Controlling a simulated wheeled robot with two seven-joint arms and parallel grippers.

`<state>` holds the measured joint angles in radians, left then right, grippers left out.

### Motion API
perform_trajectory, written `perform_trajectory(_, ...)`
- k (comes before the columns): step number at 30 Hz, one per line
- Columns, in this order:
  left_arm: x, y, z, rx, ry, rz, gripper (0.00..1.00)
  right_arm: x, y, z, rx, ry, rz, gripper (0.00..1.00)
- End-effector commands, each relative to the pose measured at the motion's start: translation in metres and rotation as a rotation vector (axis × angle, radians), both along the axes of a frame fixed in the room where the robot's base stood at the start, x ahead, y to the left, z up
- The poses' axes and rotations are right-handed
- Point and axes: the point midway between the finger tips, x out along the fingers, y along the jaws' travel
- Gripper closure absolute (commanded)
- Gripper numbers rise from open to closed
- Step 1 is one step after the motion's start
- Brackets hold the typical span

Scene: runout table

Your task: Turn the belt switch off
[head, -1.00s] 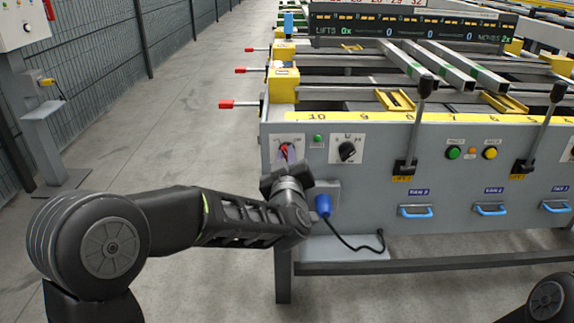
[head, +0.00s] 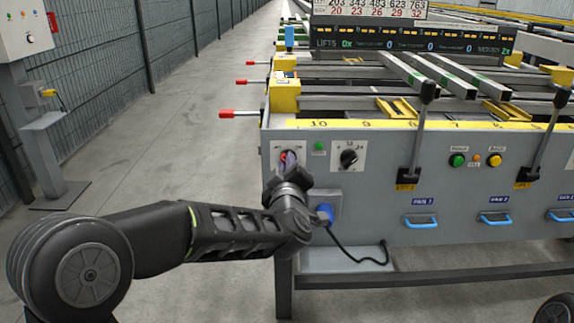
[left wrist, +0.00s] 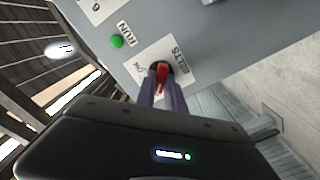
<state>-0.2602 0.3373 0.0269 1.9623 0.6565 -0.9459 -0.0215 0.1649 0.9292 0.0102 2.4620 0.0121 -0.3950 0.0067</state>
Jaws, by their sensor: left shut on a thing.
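The belt switch is a red knob (head: 284,157) on a white plate marked "BELTS" at the left end of the grey front panel (head: 380,195). In the left wrist view the red knob (left wrist: 162,76) stands between the fingers, over a dark round base. My left gripper (head: 288,162) reaches up to the panel from below and is shut on the knob; its fingers (left wrist: 161,90) touch it from both sides. The fingers and wrist hide part of the plate, so the knob's exact setting is hard to read. My right gripper is out of view.
A green lamp (head: 319,146) marked "RUN" and a black rotary knob (head: 349,157) sit right of the switch. A blue plug (head: 325,212) with a black cable is just below right. Tall black levers (head: 416,145) stand further right.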

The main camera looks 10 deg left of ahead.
Motion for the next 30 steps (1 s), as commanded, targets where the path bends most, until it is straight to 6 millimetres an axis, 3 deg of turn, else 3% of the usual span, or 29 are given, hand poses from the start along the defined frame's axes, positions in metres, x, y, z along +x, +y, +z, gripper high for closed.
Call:
perform_trajectory(1,0.000,-0.001,-0.001,-0.003,0.002,-0.001,1.00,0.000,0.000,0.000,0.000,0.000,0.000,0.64)
perform_trajectory(2,0.000,-0.001,-0.001,-0.003,0.002,-0.001,0.84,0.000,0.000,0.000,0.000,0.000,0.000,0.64)
perform_trajectory(9,0.000,0.000,-0.001,0.000,0.001,0.000,0.65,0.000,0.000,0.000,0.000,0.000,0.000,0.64)
perform_trajectory(20,-0.005,-0.002,0.001,0.000,0.001,-0.001,0.65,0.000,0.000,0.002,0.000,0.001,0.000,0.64)
perform_trajectory(30,-0.054,-0.014,0.002,-0.001,0.002,-0.002,0.65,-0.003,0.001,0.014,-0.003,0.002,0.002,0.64)
